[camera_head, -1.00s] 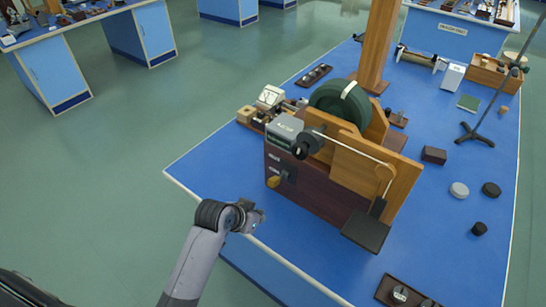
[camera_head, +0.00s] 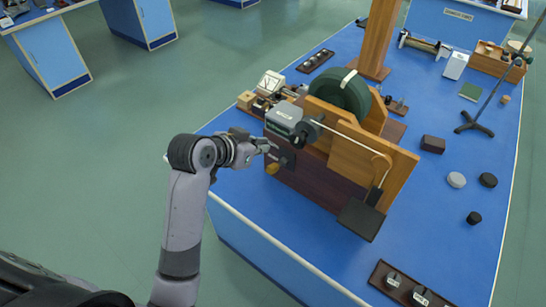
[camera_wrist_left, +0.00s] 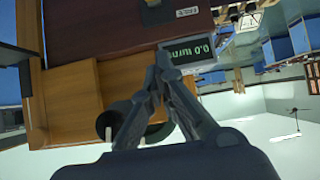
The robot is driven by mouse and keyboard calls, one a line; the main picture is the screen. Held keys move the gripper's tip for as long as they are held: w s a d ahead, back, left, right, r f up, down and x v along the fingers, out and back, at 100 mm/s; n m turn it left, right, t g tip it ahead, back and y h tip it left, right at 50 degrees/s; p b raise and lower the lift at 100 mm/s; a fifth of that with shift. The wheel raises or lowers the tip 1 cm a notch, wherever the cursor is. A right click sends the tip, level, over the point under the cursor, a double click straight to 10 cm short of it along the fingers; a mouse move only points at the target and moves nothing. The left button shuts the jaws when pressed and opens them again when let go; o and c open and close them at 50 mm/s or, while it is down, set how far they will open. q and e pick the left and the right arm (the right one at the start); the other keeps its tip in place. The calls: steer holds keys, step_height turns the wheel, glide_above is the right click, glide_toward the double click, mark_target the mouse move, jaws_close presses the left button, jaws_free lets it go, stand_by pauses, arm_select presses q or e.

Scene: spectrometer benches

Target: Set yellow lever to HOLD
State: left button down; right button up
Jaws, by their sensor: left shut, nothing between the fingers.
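The yellow lever (camera_head: 273,168) sits low on the front left of the dark wooden base (camera_head: 318,182) of the apparatus. My left gripper (camera_head: 271,146) is just above and left of the lever in the head view, in front of the grey display box (camera_head: 285,117). Its fingers are shut and empty, with no visible hold on the lever. In the left wrist view the shut fingertips (camera_wrist_left: 163,58) point toward the dark base, beside the green display (camera_wrist_left: 188,52). The HOLD marking is too small to read. My right gripper is not in view.
The blue bench (camera_head: 262,208) is bare in front of the base.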

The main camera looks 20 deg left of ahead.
arm_select(q)
steer(key=p, duration=0.2)
glide_above(273, 167)
steer(key=w, duration=0.2)
steer(key=f, duration=0.4)
steer(key=shift+s+d+f, duration=0.25)
steer(key=shift+d+f, duration=0.05)
steer(key=shift+f, duration=0.05)
steer(key=f, duration=0.1)
steer(key=s+f+p, duration=0.1)
steer(key=f, duration=0.1)
steer(key=shift+a+f, duration=0.15)
steer(key=shift+s+a+f, duration=0.15)
steer(key=shift+s+f, duration=0.05)
steer(key=shift+f, duration=0.25)
steer(key=shift+w, duration=0.1)
